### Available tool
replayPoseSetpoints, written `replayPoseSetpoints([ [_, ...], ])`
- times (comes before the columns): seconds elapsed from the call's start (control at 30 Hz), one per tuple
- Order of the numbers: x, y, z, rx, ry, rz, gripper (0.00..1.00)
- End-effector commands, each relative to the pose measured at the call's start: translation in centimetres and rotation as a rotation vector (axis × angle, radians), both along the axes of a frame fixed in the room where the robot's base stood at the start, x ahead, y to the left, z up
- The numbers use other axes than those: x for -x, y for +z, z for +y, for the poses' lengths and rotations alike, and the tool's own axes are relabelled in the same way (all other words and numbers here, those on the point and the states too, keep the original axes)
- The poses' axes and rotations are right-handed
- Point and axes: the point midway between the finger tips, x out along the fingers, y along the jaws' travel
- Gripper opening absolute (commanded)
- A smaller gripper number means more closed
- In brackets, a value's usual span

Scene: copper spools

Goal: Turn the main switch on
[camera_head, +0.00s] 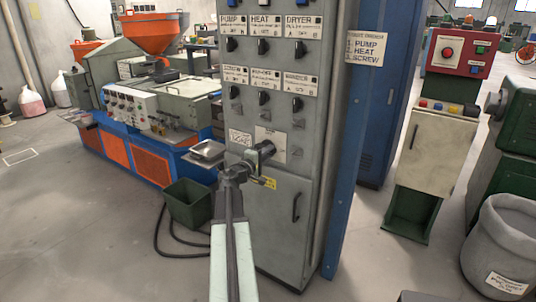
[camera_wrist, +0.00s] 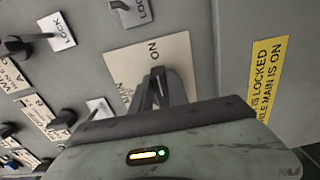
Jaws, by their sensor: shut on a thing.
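The main switch plate (camera_head: 278,137) is a pale panel low on the grey control cabinet. In the wrist view its plate (camera_wrist: 168,42) bears the words MAIN and ON, and the image is tilted. My gripper (camera_head: 264,150) reaches the cabinet front at this plate. In the wrist view my gripper (camera_wrist: 158,82) has its fingers close together around the switch handle (camera_wrist: 157,70), shut on it. The fingers hide most of the handle, so its exact angle is hard to tell. The ON label is just beyond the fingertips.
Rows of black knobs labelled PUMP, HEAT and DRYER (camera_head: 263,45) sit above. LOCK labels (camera_wrist: 57,30) and a yellow sign (camera_wrist: 262,80) flank the switch. A dark green bin (camera_head: 188,204) stands left of the cabinet, with a cable on the floor.

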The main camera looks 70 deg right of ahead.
Motion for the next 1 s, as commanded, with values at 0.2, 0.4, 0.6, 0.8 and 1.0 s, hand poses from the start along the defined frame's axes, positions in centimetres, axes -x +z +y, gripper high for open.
replayPoseSetpoints([
  [0.2, -0.1, 0.1, -0.1, 0.001, 0.003, -0.001, 0.00],
  [0.4, 0.0, 0.0, -0.1, 0.000, 0.002, 0.000, 0.42],
  [0.6, 0.0, 0.0, 0.0, 0.000, 0.001, 0.000, 0.42],
  [0.8, -0.4, 0.0, 2.0, 0.000, 0.001, 0.000, 0.42],
  [1.0, -1.5, 0.0, 5.9, 0.000, 0.004, 0.000, 0.42],
])
